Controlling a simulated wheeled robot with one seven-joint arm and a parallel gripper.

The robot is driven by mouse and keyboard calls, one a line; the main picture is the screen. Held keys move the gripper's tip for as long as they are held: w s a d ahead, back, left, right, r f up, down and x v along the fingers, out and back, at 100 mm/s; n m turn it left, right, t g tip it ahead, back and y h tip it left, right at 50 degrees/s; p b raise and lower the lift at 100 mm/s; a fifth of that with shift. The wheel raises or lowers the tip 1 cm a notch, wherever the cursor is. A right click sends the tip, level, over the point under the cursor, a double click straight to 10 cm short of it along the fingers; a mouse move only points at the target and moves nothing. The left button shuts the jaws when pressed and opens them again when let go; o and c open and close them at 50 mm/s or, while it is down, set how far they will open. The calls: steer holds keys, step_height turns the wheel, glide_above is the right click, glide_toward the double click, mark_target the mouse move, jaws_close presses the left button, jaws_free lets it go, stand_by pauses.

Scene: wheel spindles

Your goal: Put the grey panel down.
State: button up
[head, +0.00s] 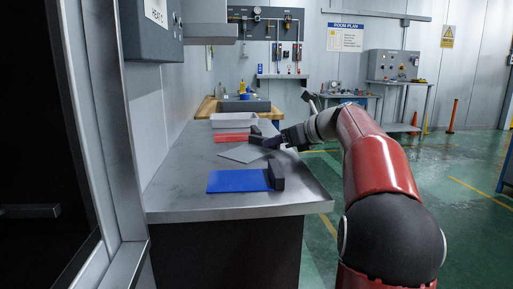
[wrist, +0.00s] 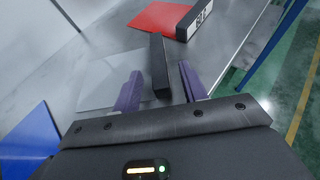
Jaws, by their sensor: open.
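The grey panel (head: 243,154) lies flat on the metal counter, between a blue panel and a red panel. In the wrist view the grey panel (wrist: 103,90) shows as a pale sheet left of its black bar (wrist: 159,66). My gripper (head: 273,143) is at the panel's right side, low over the counter. Its purple fingers (wrist: 160,88) are open, one on each side of the bar's near end, with a visible gap on both sides. Part of the panel is hidden behind the left finger and the gripper body.
The blue panel (head: 236,181) with a black block (head: 276,175) lies nearer on the counter (head: 180,200). The red panel (head: 231,137) with its labelled black block (wrist: 195,20) lies beyond. A pale tray (head: 226,124) stands further back. A wall borders the left; the counter's right edge is close.

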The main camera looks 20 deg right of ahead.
steer(key=shift+w+a+f, duration=0.2)
steer(key=shift+w+a, duration=0.05)
steer(key=shift+w, duration=0.2)
steer(key=c, duration=0.9)
jaws_close()
steer(key=shift+r, duration=0.15)
